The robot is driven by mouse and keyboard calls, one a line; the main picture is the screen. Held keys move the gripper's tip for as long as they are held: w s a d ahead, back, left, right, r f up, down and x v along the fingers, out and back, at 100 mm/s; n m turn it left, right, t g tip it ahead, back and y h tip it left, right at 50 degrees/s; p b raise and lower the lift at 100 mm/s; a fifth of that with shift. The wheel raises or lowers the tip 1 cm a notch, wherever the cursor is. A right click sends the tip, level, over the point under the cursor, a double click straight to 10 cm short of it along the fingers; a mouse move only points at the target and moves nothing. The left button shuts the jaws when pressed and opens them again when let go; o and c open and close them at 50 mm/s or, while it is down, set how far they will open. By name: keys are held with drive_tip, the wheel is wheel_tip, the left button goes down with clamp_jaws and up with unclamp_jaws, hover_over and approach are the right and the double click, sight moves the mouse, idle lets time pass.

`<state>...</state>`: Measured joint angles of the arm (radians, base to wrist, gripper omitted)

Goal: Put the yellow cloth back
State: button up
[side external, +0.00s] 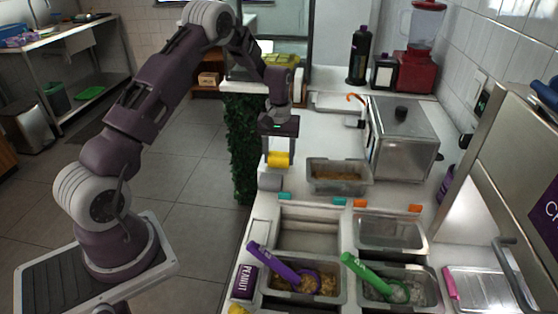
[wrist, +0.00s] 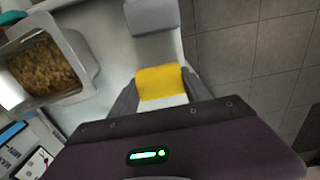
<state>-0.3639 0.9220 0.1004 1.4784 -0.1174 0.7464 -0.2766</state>
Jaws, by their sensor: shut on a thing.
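The yellow cloth (side external: 279,159) is a small folded or rolled piece between the fingers of my gripper (side external: 279,160), above the left edge of the white counter. In the wrist view the yellow cloth (wrist: 161,83) spans the gap between the two dark fingers of my gripper (wrist: 163,92), which are shut on it. A grey block-like holder (side external: 270,182) stands just below the cloth at the counter edge. It also shows in the wrist view (wrist: 152,17), beyond the cloth. I cannot tell whether the cloth touches it.
A metal tub (side external: 338,187) of brown topping stands right of my gripper. Topping pans with a purple scoop (side external: 272,262) and a green scoop (side external: 366,272) are in front. A steel box (side external: 403,150) stands behind right. The floor left of the counter is open.

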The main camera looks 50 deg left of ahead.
drive_tip(key=shift+f, duration=0.7)
drive_tip(key=o, duration=1.3)
drive_tip(key=shift+f, duration=0.15)
